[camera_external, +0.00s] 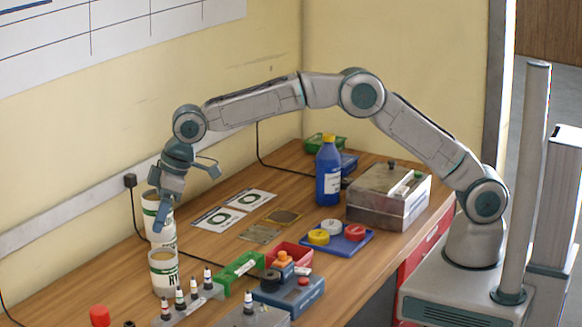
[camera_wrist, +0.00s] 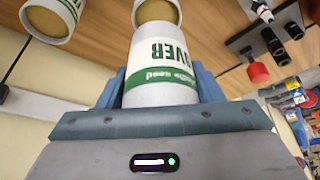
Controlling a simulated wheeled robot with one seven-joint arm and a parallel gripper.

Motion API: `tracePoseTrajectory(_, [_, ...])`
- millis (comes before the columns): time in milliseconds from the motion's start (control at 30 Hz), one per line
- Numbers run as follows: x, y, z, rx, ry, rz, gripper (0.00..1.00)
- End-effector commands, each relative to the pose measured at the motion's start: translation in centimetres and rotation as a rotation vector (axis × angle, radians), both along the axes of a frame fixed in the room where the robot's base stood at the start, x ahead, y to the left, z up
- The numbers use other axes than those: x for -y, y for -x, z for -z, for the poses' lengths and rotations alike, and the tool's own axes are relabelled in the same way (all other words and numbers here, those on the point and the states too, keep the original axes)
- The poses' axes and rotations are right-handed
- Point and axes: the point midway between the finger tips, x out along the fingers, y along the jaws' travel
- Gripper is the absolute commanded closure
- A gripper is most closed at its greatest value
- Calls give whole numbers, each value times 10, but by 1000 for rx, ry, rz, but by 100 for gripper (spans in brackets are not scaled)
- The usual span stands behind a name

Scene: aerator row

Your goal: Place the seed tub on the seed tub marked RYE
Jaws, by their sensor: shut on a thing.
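My gripper (camera_external: 160,213) is shut on a white seed tub (camera_external: 150,203) with a green band. In the wrist view the held tub (camera_wrist: 160,70) sits between the fingers, its visible letters "OVER" upside down. The wrist view shows two open tub mouths, one beyond the held tub (camera_wrist: 158,10) and one at upper left (camera_wrist: 50,18).
A rack of small bottles (camera_external: 188,303) stands right of the RYE tub, with a green tray (camera_external: 240,270) beside it. A red knob (camera_external: 99,316) is at the front left. Printed cards (camera_external: 219,219) lie behind. A blue bottle (camera_external: 328,172) and metal box (camera_external: 388,195) stand farther right.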

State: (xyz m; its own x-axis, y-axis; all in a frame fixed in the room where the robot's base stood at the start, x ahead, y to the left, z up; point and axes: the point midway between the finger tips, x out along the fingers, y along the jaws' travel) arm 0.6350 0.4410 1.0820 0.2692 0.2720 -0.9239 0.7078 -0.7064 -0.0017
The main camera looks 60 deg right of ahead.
Motion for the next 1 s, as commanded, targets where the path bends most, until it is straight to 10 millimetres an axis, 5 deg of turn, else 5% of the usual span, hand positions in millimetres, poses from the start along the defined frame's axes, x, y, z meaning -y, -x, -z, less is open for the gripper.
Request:
tracePoseTrajectory(300, [0, 0, 37, 0, 1, 1, 67])
tracePoseTrajectory(700, [0, 0, 44, 1, 0, 1, 67])
tracePoseTrajectory(733, [0, 0, 45, 0, 0, 1, 37])
tracePoseTrajectory(800, [0, 0, 44, 0, 0, 1, 18])
tracePoseTrajectory(1000, [0, 0, 44, 0, 0, 1, 18])
